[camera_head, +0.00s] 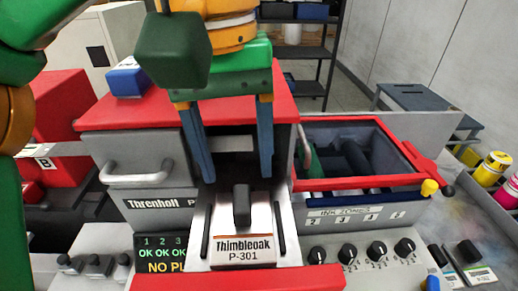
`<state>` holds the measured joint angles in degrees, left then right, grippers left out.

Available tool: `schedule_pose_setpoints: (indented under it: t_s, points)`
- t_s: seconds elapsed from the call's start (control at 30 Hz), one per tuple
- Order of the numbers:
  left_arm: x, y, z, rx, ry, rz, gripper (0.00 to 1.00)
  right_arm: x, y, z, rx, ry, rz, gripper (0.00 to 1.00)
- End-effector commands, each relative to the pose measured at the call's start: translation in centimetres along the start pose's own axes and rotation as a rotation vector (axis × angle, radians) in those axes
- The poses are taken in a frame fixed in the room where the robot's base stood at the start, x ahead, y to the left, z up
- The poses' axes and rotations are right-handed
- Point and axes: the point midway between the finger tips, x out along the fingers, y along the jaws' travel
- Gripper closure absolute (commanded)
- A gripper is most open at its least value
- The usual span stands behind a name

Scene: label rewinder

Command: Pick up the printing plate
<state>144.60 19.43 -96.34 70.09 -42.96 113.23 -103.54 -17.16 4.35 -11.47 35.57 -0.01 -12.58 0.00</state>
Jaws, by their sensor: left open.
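The printing plate (245,245) is a silver plate labelled "Thimbleoak P-301". It lies in a slot at the front middle of the machine, with an upright black handle (241,205) on it. My left gripper (237,177) hangs above and behind the plate's handle. Its two blue fingers point down and are wide apart, with nothing between them. In this view the handle shows just below the gap between the fingertips; the exact distance is hard to tell. My right gripper is not in view.
A grey drawer with a handle (150,172) is left of the slot. An open ink bay with a red rim (345,184) is to the right, above several black knobs (347,253). A small display (162,254) sits left of the plate. Yellow and magenta cans (492,168) stand far right.

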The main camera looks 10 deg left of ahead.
Motion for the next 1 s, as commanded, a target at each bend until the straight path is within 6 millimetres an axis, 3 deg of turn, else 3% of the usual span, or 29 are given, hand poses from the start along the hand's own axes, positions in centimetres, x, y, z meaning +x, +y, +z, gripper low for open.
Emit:
schedule_pose_setpoints:
  t_s: [0.03,0.27,0.5,0.77,1.0]
  points:
    - [-0.3,-0.5,0.0,0.011,-0.009,-0.046,0.35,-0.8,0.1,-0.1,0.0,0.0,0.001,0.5]
    - [2.6,-1.0,0.0,0.021,-0.022,-0.072,0.35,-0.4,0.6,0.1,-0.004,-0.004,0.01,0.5]
    - [6.6,-1.1,-0.2,0.019,-0.021,-0.068,0.35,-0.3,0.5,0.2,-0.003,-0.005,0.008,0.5]
    - [7.2,-1.1,-0.1,0.015,-0.016,-0.063,0.35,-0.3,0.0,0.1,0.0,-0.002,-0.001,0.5]
    - [7.2,-1.1,-0.1,0.015,-0.017,-0.063,0.97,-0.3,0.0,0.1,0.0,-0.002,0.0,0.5]
